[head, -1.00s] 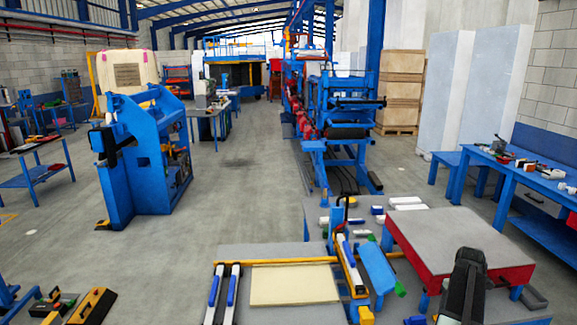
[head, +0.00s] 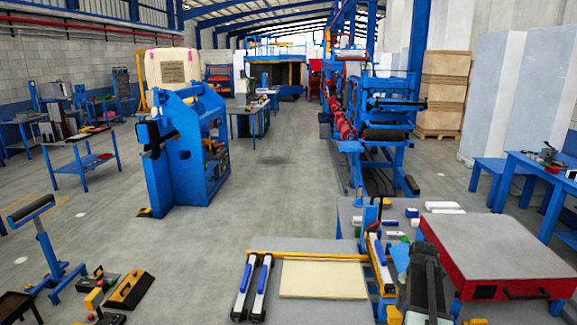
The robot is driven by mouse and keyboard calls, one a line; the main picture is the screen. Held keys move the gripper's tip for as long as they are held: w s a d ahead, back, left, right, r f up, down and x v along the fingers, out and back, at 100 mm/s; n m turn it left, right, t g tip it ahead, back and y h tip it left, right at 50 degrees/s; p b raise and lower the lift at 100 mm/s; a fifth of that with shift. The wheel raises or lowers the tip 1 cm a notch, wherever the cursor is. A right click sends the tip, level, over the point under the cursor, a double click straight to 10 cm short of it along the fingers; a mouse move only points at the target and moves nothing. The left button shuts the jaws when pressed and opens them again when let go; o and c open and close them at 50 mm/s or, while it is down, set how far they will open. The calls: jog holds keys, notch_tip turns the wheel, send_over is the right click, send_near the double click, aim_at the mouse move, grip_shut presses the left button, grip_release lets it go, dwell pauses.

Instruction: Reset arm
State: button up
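My arm shows as a dark, blocky shape at the bottom right of the head view, and its far end, where my gripper (head: 426,258) is, points away from me. The fingers cannot be made out, so I cannot tell if they are open or shut. Nothing is clearly seen held there. In the picture it overlaps the right part of the grey worktable (head: 330,248) and stands just left of the red-sided table with a grey top (head: 490,245). How high it is above the surfaces cannot be told.
A cream panel (head: 325,279) lies on the worktable, beside two blue-and-white bars (head: 251,288) and a yellow rail (head: 305,256). A blue machine (head: 183,165) stands to the left, a blue roller stand (head: 48,245) at far left. Open grey floor (head: 270,200) lies between.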

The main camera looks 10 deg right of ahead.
jog(key=w+a+f+m+b, duration=0.1)
jog(key=w+a, duration=0.1)
jog(key=a, duration=1.3)
jog(key=w+a+f, duration=0.1)
jog(key=w+a, duration=0.2)
jog(key=a, duration=1.1)
jog(key=s+a+m, duration=0.5)
jog(key=a+m, duration=0.5)
jog(key=m, duration=0.7)
jog(key=shift+s+a+m+b, duration=0.25)
jog(key=shift+s+m+b, duration=0.05)
jog(key=shift+s+b, duration=0.1)
